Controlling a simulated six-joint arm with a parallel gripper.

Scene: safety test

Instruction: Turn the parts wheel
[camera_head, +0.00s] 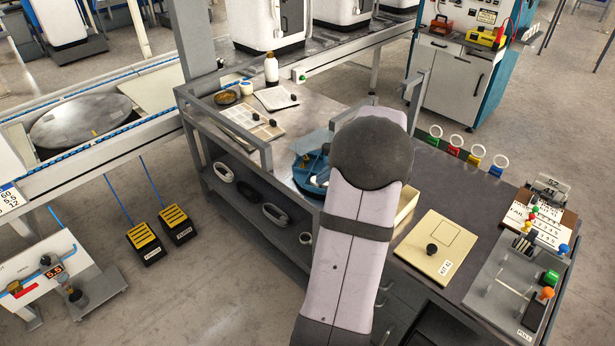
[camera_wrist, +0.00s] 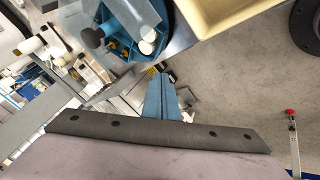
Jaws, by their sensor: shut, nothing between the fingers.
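The parts wheel (camera_head: 311,172) is a round blue tray on the bench, partly hidden behind my arm in the head view. A grey-blue plate (camera_head: 317,142) covers part of it. In the wrist view the wheel (camera_wrist: 122,47) shows at the top, with white round pieces, yellow marks and a dark knob (camera_wrist: 92,38) at its left. My gripper (camera_wrist: 160,78) shows in the wrist view as two blue fingers, shut and empty, below the wheel in the picture. A gap shows between them in that view; the depth is unclear. The head view hides my gripper behind my arm.
A cream bin (camera_head: 406,207) stands right of my arm, beside a cream kit board with a black knob (camera_head: 436,243). A metal rail (camera_head: 235,135) runs left of the wheel. A white bottle (camera_head: 271,70) stands at the back. The bench between board and colored rings (camera_head: 455,141) is bare.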

